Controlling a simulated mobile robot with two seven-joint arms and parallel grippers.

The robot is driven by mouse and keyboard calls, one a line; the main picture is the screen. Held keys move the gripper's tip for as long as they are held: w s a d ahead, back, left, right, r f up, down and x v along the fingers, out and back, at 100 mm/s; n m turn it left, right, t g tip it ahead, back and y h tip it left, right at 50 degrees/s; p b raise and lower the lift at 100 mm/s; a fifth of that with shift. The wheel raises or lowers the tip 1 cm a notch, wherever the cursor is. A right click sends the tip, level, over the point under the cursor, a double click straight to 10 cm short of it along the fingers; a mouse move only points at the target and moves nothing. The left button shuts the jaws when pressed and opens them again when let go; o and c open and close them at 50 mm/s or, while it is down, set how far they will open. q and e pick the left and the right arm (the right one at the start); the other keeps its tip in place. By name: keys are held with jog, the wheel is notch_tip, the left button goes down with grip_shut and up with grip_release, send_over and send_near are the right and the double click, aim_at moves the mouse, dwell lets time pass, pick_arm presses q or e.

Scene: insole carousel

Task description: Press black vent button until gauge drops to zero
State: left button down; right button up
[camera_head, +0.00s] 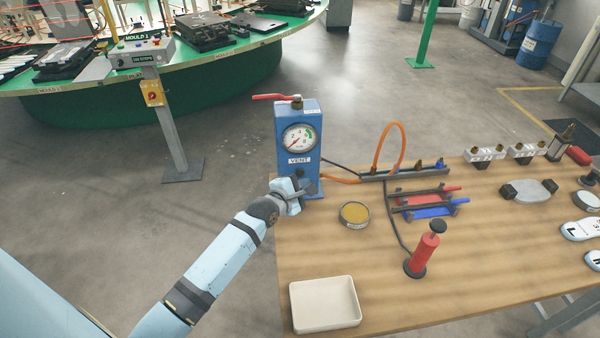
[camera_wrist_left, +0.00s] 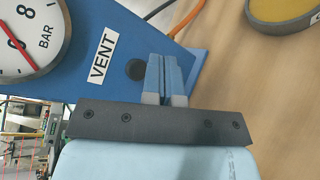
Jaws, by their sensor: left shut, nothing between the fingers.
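The blue vent box (camera_head: 283,120) stands at the table's left back corner, with a round white gauge (camera_head: 299,138) and a VENT label (camera_head: 299,160) on its front. In the head view the gauge's red needle slants to the lower left; the exact reading is too small to tell. The black vent button (camera_wrist_left: 135,69) shows below the label in the left wrist view. My left gripper (camera_head: 298,185) is at the box's lower front. Its shut, empty fingers (camera_wrist_left: 164,72) are right beside the button in the wrist view; I cannot tell whether they touch it.
A red-handled valve (camera_head: 277,97) tops the box. An orange hose (camera_head: 390,135) runs to a manifold. A round tin (camera_head: 354,214), red hand pump (camera_head: 424,252) and white tray (camera_head: 325,303) are on the wooden table (camera_head: 390,305). A control post (camera_head: 170,125) stands at left.

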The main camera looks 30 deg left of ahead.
pick_arm(q)
jog(key=s+d+p, duration=0.2)
jog(key=s, duration=0.1)
jog(key=shift+s+d, duration=0.3)
dwell(0.5)
